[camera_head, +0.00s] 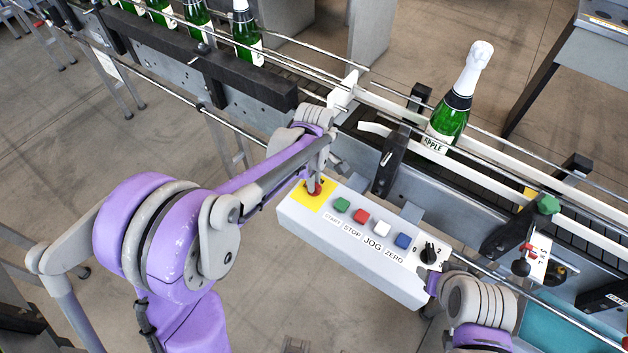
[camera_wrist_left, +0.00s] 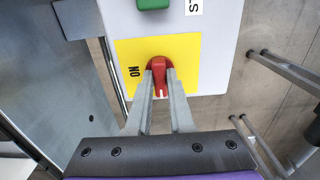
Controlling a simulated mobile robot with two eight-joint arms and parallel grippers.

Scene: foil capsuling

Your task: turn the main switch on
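The main switch (camera_head: 314,191) is a red rotary knob on a yellow plate at the left end of the white control box. In the left wrist view, the red knob (camera_wrist_left: 160,66) has a white mark at its lower end, and the word ON is printed left of it, turned sideways. My left gripper (camera_head: 318,182) reaches down onto the knob. In the left wrist view, its two fingers (camera_wrist_left: 160,84) stand close on either side of the knob's handle and appear closed on it. My right gripper (camera_head: 433,281) is by the box's right end; its fingertips are mostly hidden.
The control box (camera_head: 345,255) carries green, red, white and blue buttons and a black rotary selector (camera_head: 429,252). Behind it runs a conveyor with guide rails and a foil-topped green bottle (camera_head: 452,112). Several bottles stand upper left. Open floor lies in front of the box.

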